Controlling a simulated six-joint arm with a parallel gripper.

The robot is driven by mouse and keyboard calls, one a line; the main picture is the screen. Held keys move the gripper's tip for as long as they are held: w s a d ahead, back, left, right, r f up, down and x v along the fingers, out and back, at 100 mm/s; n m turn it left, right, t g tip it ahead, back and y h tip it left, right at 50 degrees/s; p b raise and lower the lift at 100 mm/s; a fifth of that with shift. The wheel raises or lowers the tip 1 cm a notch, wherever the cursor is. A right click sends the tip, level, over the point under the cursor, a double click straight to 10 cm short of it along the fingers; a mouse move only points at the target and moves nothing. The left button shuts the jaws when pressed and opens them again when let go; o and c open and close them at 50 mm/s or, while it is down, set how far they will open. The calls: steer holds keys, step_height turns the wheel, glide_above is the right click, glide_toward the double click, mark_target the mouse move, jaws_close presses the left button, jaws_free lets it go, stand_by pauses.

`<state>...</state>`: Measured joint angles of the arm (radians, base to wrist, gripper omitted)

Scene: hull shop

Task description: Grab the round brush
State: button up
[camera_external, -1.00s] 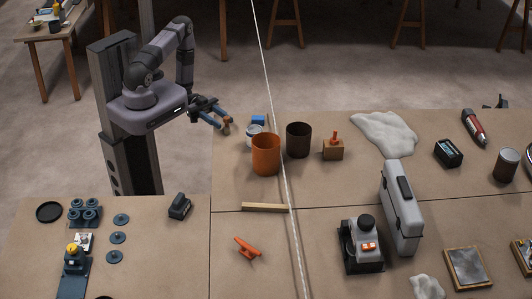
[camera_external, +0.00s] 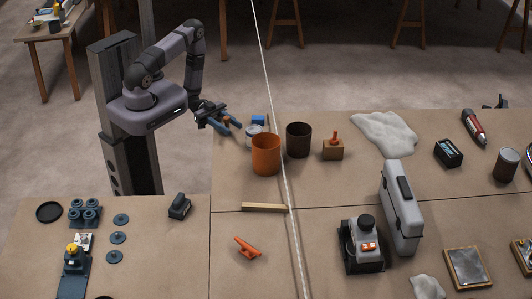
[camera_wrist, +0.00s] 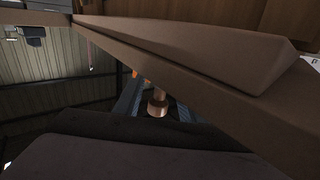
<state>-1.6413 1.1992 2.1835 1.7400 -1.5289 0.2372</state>
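My gripper (camera_external: 231,124) hangs at the left edge of the upper table in the external view, with its blue fingers spread. In the wrist view the fingers (camera_wrist: 156,108) also stand apart. Between them shows a short copper-coloured round piece (camera_wrist: 157,105) with a narrower stem; it may be part of the round brush, but I cannot tell. There is a visible gap on both sides of it. In the external view I cannot clearly make out a brush.
A white rope (camera_external: 272,95) crosses the view. A wooden strip (camera_external: 262,207) and an orange tool (camera_external: 247,248) lie nearer the front.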

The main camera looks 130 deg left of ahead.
steer(key=shift+w+d, duration=0.1)
steer(key=shift+w, duration=1)
jaws_close()
steer(key=shift+r, duration=0.2)
step_height(320, 180, up, 10)
steer(key=shift+f, duration=0.2)
